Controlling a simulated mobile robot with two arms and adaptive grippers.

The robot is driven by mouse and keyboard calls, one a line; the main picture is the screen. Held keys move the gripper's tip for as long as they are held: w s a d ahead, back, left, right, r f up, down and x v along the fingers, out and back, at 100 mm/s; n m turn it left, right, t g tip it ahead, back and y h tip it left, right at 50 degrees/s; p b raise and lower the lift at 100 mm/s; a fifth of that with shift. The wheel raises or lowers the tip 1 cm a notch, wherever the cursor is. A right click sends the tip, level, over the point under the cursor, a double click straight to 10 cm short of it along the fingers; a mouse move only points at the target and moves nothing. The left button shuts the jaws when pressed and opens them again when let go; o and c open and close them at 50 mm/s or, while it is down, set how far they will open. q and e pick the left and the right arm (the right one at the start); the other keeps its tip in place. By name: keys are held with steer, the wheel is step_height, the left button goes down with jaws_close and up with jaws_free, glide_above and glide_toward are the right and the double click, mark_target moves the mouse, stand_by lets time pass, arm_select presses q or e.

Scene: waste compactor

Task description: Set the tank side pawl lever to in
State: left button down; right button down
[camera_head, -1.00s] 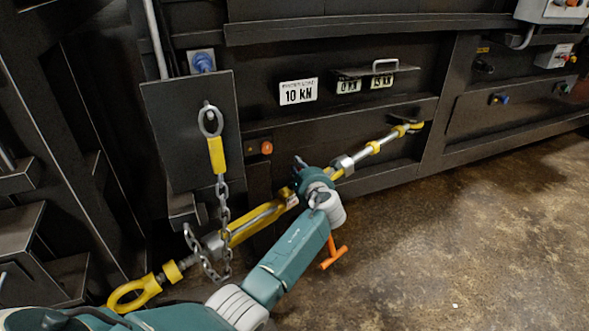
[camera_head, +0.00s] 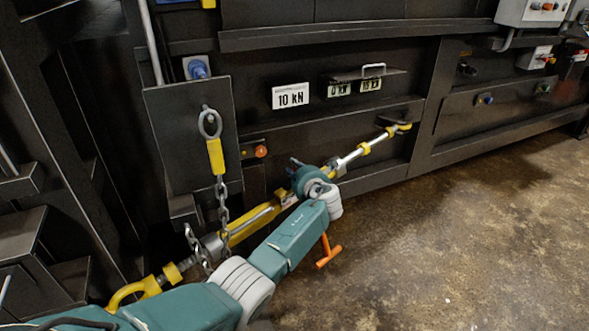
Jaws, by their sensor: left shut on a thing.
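A ratchet tensioner with yellow ends and a bare metal rod (camera_head: 350,158) runs slantwise along the dark machine wall, from a yellow hook (camera_head: 133,292) at lower left to an eye (camera_head: 403,127) at right. An orange T-handle (camera_head: 328,252) sticks out below my forearm. My left gripper (camera_head: 297,168) is at the middle of the tensioner, shut on a part there. My own wrist and forearm cover this spot, so the pawl lever cannot be made out, nor which way it points. My right gripper is not in view.
A chain (camera_head: 222,205) hangs from a dark plate (camera_head: 165,130) in front of the tensioner's left part. A 10 kN sign (camera_head: 290,95) and smaller kN labels (camera_head: 340,88) are on the wall above. The brown floor (camera_head: 470,240) at right is clear.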

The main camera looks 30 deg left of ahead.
arm_select(q)
steer(key=c, duration=1.9)
jaws_free()
steer(key=shift+w+r, duration=0.1)
steer(key=shift+r, duration=0.1)
steer(key=shift+o, duration=1.3)
steer(key=shift+f, duration=0.2)
steer(key=shift+d, duration=0.1)
steer(key=v, duration=1.2)
